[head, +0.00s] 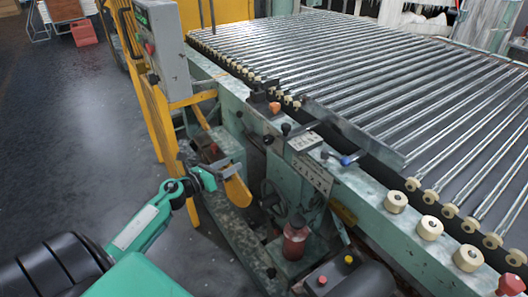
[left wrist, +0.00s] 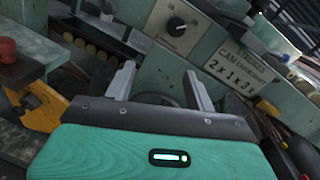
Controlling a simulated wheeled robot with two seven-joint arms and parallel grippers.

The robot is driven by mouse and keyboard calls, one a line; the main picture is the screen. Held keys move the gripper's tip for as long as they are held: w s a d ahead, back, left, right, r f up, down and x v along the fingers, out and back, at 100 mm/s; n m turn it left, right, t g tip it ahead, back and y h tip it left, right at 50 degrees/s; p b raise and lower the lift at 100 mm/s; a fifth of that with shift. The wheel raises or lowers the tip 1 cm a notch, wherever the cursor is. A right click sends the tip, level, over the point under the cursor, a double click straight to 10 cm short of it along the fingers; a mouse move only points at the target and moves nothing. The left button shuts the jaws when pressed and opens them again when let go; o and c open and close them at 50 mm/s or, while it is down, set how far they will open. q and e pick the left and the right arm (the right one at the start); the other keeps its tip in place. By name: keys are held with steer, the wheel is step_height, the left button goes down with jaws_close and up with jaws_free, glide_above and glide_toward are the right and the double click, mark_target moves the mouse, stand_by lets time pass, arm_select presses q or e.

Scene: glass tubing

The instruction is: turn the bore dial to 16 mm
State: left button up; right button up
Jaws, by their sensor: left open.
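A black dial knob (left wrist: 175,24) sits on a pale scale plate on the machine's green panel, at the upper middle of the left wrist view. It has a light pointer mark; the scale figures are too small to read. I cannot pick this dial out with certainty in the head view. My left gripper (head: 190,186) is at the lower left of the head view, to the left of the machine's front. In the left wrist view its two grey fingers (left wrist: 160,78) are spread apart and empty, below the dial and not touching it. My right gripper is not in view.
A sign plate (left wrist: 238,68) is right of the dial. A yellow guard (head: 160,120) and a grey control box (head: 162,50) stand left of the machine. A red bottle-like object (head: 295,238) is low in front.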

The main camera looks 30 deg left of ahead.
mark_target(266, 141)
arm_select(q)
steer(key=w+d+r+m, duration=0.1)
steer(key=w, duration=0.3)
steer(key=w+d+r+m+p, duration=0.1)
steer(key=w+d, duration=0.1)
steer(key=w, duration=0.2)
steer(key=w+d+r+p, duration=0.1)
steer(key=w+d, duration=0.1)
steer(key=w, duration=0.3)
steer(key=shift+d+r+m+h, duration=0.1)
steer(key=shift+r+m+h, duration=0.1)
steer(key=shift+m+h, duration=0.15)
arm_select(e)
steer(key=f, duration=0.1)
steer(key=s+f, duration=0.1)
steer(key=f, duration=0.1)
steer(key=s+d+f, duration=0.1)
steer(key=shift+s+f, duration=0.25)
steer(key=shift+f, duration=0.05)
arm_select(q)
steer(key=c, duration=1)
